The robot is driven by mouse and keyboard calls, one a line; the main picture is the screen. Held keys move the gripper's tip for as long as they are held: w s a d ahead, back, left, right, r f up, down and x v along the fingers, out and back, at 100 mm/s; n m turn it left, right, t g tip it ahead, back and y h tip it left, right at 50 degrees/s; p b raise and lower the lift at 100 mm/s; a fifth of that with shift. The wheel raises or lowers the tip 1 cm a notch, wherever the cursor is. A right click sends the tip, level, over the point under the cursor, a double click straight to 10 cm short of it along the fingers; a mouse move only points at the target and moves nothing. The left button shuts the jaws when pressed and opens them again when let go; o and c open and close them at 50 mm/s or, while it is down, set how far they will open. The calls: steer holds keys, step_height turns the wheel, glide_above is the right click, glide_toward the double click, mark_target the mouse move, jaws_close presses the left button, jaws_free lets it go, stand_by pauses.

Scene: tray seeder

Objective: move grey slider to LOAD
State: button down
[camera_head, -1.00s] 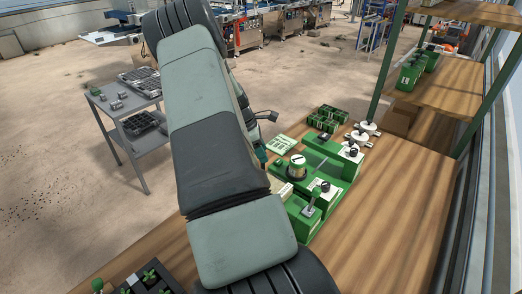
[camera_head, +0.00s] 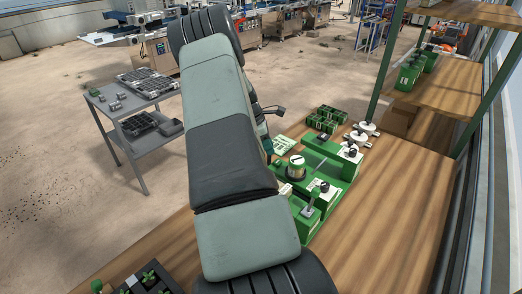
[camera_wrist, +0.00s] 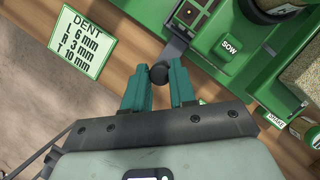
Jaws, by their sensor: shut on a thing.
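The green seeder (camera_head: 325,170) stands on the wooden bench in the head view, partly hidden behind my arm. In the wrist view the grey slider (camera_wrist: 177,45) is a grey bar at the machine's edge, with a dark round knob (camera_wrist: 159,73) at its near end. My gripper (camera_wrist: 159,80) is shut on that knob, one teal finger on each side. A green plate marked SOW (camera_wrist: 231,47) lies to the right of the slider. No LOAD marking is readable in either view.
A card headed DENT (camera_wrist: 83,42) lies left of the gripper. A START label (camera_wrist: 275,121) is on the machine at right. Green trays (camera_head: 323,119) sit behind the seeder. A grey cart (camera_head: 137,118) stands left, and the bench's right side (camera_head: 400,205) is clear.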

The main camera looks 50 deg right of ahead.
steer(key=d, duration=0.6)
steer(key=shift+w, duration=0.1)
steer(key=c, duration=0.9)
jaws_free()
steer(key=shift+c, duration=0.2)
steer(key=shift+r, duration=0.1)
steer(key=v, duration=1)
steer(key=shift+r, duration=0.3)
steer(key=shift+a, duration=0.15)
